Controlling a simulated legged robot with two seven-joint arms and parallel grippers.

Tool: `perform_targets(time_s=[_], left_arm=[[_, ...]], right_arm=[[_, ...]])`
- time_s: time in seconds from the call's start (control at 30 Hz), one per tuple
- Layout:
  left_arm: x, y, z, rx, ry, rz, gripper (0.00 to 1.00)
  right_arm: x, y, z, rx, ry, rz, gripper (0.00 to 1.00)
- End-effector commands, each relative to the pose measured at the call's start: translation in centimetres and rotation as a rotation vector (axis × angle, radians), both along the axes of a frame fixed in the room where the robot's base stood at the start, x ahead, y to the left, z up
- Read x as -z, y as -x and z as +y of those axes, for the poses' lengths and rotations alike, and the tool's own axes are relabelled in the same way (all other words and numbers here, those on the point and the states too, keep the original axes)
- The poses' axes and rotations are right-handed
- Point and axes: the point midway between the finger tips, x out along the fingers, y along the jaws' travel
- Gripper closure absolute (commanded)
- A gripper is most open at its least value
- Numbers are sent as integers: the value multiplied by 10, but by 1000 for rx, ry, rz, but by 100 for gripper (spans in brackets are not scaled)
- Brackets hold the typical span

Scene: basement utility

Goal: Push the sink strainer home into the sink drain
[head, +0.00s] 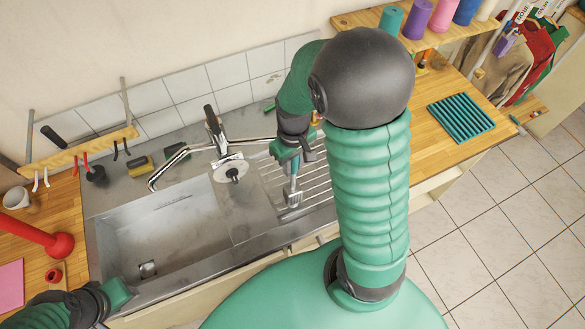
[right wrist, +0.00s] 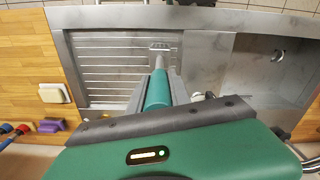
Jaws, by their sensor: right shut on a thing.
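The steel sink basin (head: 165,232) is at the left of the counter. The drain (head: 147,269) shows small in its floor at the near left, and in the right wrist view (right wrist: 277,56). I cannot tell whether a strainer sits in it. A pale disc with a black knob (head: 231,171) lies on the steel beside the basin; I cannot tell if it is the strainer. My right gripper (head: 285,154) is shut on a teal-handled metal tool (right wrist: 158,88), above the ribbed drainboard. My left gripper (head: 117,293) is at the basin's near left corner; its jaws are unclear.
The faucet (head: 213,125) stands behind the basin, its spout reaching over the left. A yellow sponge (head: 141,167) lies at the back. A teal mat (head: 461,117) lies on the right counter. The basin looks otherwise clear.

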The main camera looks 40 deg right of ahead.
Motion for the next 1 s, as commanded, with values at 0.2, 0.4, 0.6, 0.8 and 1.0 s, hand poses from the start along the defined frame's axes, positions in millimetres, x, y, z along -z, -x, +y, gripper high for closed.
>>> perform_targets(time_s=[0.2,0.4,0.6,0.8,1.0], left_arm=[[5,0,0,0,0,0,64],[9,0,0,0,0,0,64],[14,0,0,0,0,0,64],[24,0,0,0,0,0,64],[36,0,0,0,0,0,64]], right_arm=[[-16,-1,0,-1,1,-4,100],[-22,1,9,-3,0,0,100],[-23,6,29,-4,0,-1,100],[-25,13,64,-8,-1,-3,100],[-29,24,112,-9,0,-2,100]])
